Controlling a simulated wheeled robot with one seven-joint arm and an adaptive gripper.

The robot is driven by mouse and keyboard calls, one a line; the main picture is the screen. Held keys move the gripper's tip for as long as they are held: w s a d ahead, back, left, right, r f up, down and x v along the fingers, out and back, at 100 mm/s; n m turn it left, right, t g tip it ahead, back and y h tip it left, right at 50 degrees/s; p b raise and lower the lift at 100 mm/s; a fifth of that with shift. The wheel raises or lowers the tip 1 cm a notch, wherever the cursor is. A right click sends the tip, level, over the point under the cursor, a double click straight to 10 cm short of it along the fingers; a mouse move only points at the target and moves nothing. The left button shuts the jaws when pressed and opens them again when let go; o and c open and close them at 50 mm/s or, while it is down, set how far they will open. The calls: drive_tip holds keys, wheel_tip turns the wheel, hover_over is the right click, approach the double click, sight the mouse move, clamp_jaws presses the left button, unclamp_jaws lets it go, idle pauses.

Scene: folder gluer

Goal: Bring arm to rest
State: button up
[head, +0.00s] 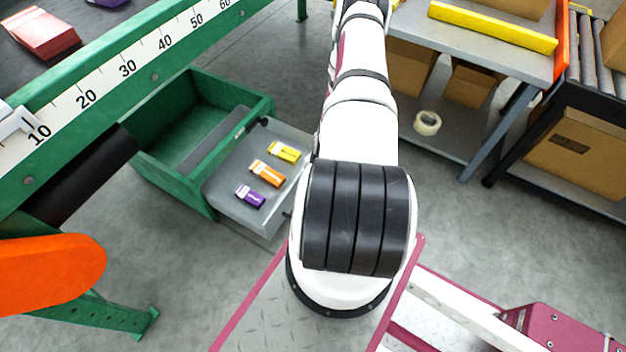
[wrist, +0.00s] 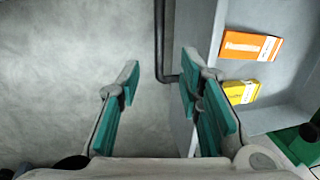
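My arm (head: 362,135) stretches up through the middle of the head view, and my gripper is not visible there. The wrist view shows the orange piece (wrist: 249,45) and the yellow piece (wrist: 241,91) to the right of the fingers.
A green machine frame with a ruler (head: 100,82) stands at left, with a green drawer (head: 170,185) and an orange rounded part (head: 50,272). A grey bench (head: 470,40) with boxes and a tape roll (head: 427,123) stands at right. Grey floor lies between.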

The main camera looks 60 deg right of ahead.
drive_tip(key=shift+s+r, duration=0.1)
drive_tip(key=shift+r, duration=0.55)
